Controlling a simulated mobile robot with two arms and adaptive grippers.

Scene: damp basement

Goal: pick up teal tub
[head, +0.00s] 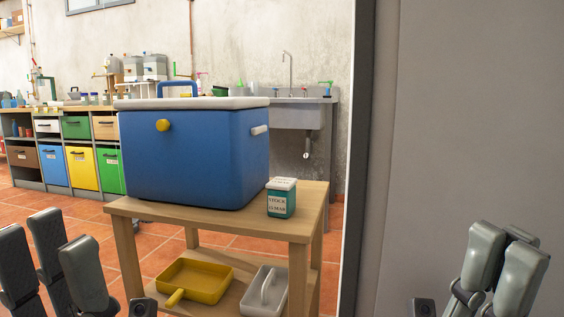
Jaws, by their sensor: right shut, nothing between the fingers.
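The teal tub (281,203) is a small teal container with a white lid and a white label reading "STOCK". It stands upright on the top of a wooden stand (235,226), near its right edge, just right of a big blue cooler box. My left gripper (47,237) is at the lower left, its fingers spread apart with nothing between them, well left of the tub. My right gripper (508,245) is at the lower right, its fingers together and empty, in front of a grey wall and apart from the tub.
The blue cooler box (195,155) with a white lid fills most of the stand's top. The lower shelf holds a yellow dustpan (195,280) and a grey handled tray (265,291). A grey wall (470,130) closes the right. Shelves with bins (82,168) and a sink (297,113) stand behind.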

